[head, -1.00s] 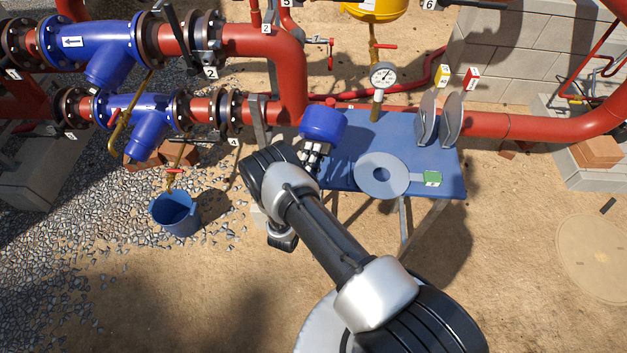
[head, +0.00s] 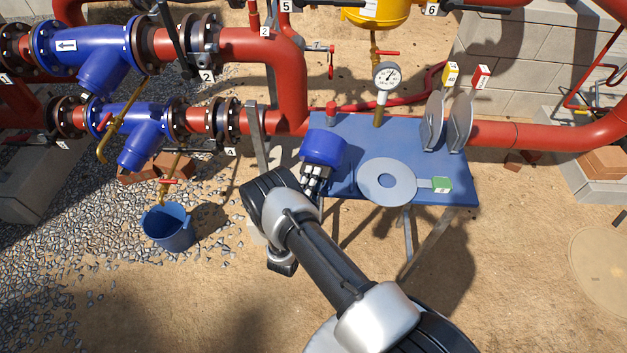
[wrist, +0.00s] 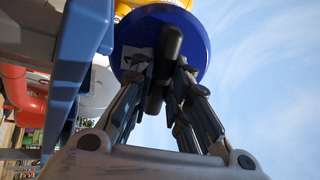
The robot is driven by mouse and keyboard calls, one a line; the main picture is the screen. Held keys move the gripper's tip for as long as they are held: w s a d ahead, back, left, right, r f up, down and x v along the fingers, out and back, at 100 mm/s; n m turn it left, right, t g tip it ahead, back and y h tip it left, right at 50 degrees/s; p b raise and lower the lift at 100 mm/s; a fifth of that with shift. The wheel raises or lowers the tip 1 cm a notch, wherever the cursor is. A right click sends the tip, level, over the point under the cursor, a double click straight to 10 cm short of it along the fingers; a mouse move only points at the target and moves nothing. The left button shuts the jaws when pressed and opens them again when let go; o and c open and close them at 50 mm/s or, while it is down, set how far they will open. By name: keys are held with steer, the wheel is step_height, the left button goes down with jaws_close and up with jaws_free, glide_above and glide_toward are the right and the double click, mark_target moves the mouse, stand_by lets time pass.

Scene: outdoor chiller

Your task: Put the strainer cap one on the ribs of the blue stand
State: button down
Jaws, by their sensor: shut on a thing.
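The strainer cap, a round blue piece (head: 325,147), is held in my gripper (head: 314,176) and shows over the left part of the blue stand (head: 350,130) in the head view. My gripper's fingers are shut on it from below. In the wrist view the cap's blue rim (wrist: 203,45) stands above the fingers (wrist: 165,75), with a paler underside and a dark stem between the fingers. The blue stand's edge (wrist: 80,50) is at the left of the wrist view, apart from the cap. I cannot make out the ribs.
A grey ring plate (head: 370,172) with a green tag (head: 441,184) lies on the stand's front. Two upright grey discs (head: 460,123) stand at its right. A pressure gauge (head: 386,76) rises behind. Red pipes (head: 295,80) run at the back. A blue bucket (head: 167,228) stands left.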

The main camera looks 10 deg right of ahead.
steer(key=shift+r, duration=0.1)
steer(key=shift+f+b, duration=0.35)
steer(key=shift+b, duration=0.15)
steer(key=shift+f, duration=0.25)
steer(key=c, duration=1.5)
jaws_free()
steer(key=shift+c, duration=0.2)
